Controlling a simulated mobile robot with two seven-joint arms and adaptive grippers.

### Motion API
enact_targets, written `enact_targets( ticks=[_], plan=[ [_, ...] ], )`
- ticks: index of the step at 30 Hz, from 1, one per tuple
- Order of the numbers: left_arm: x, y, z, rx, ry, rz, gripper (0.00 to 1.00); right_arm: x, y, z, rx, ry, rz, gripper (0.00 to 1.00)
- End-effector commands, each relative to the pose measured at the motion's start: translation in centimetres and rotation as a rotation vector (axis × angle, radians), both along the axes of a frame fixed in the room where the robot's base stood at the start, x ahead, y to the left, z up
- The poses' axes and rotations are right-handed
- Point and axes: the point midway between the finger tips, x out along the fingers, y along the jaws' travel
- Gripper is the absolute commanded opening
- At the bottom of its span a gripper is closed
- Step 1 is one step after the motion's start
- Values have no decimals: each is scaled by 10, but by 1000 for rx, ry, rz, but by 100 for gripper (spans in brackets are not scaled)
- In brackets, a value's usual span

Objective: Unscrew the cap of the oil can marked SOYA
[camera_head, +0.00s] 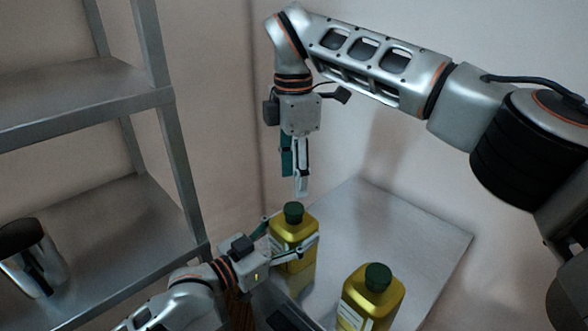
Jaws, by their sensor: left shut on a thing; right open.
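Two yellow oil cans with dark green caps are in the head view. The far can (289,231) stands upright on the table, and its cap (293,212) is on it. My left gripper (292,247) is shut around the body of this can, below its shoulder. My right gripper (300,192) points straight down, open and empty, just above this cap and apart from it. The near can (384,295) stands to the right with its cap (378,277) on; part of a white label shows. I cannot read which can is marked SOYA.
The grey table (425,238) has free room to the right of and behind the cans. A metal shelf rack (90,235) stands at the left, with a shiny metal pot (40,265) on its lower shelf. Walls close in behind the table.

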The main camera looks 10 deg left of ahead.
Motion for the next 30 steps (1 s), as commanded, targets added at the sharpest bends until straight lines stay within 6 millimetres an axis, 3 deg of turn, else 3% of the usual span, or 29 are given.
enact_targets(
  ticks=[12, 26, 30],
  plan=[
    [0, 0, 0, -1, -1, 0, 4, 0, -1, -59, 0, 4, 3, 44],
    [0, 0, 0, -1, -1, 0, 4, 0, -1, -70, 0, 0, 2, 44],
    [0, 0, 0, -1, -1, 0, 4, 0, -1, -70, 0, 0, 2, 7]
  ],
)
